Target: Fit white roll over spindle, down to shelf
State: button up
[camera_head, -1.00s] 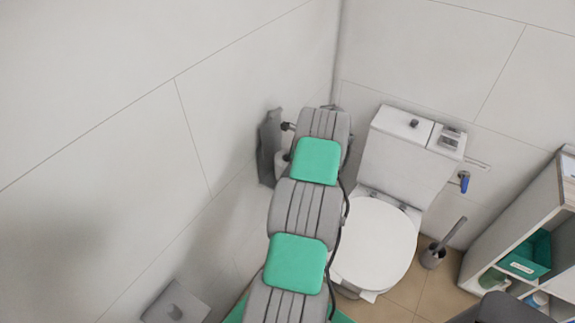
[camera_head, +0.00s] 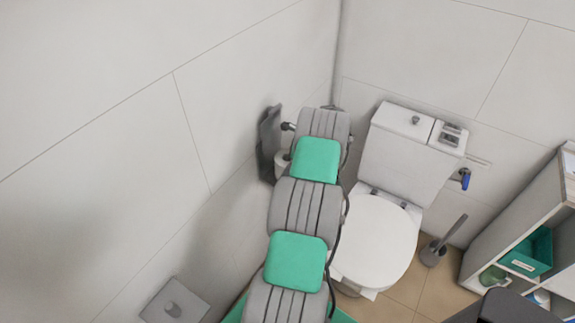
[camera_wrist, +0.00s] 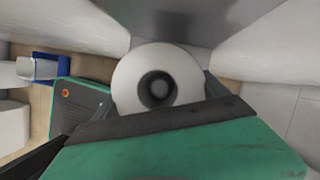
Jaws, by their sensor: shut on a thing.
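The white roll (camera_wrist: 128,84) faces the camera in the wrist view, with its round core open toward me. A grey round end shows inside the dark core; I cannot tell for sure whether it is the spindle or how deep it sits. My gripper (camera_wrist: 161,93) is shut on the roll, its dark fingers at the roll's sides. In the head view a strip of the white roll (camera_head: 282,161) shows beside my arm, at the dark grey wall holder (camera_head: 267,145). My arm hides the gripper and most of the roll there. The shelf's contact with the roll is hidden.
The toilet (camera_head: 372,240) stands close to the right of my arm. A toilet brush (camera_head: 434,252) and an open shelf unit (camera_head: 525,235) are farther right. The tiled wall (camera_head: 150,130) is close on the left, with a small grey box (camera_head: 174,304) low down.

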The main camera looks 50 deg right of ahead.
jog(key=o, duration=1.3)
jog(key=b+v, duration=0.1)
jog(key=v, duration=0.6)
jog(key=shift+s+r, duration=0.15)
jog(key=shift+r, duration=0.2)
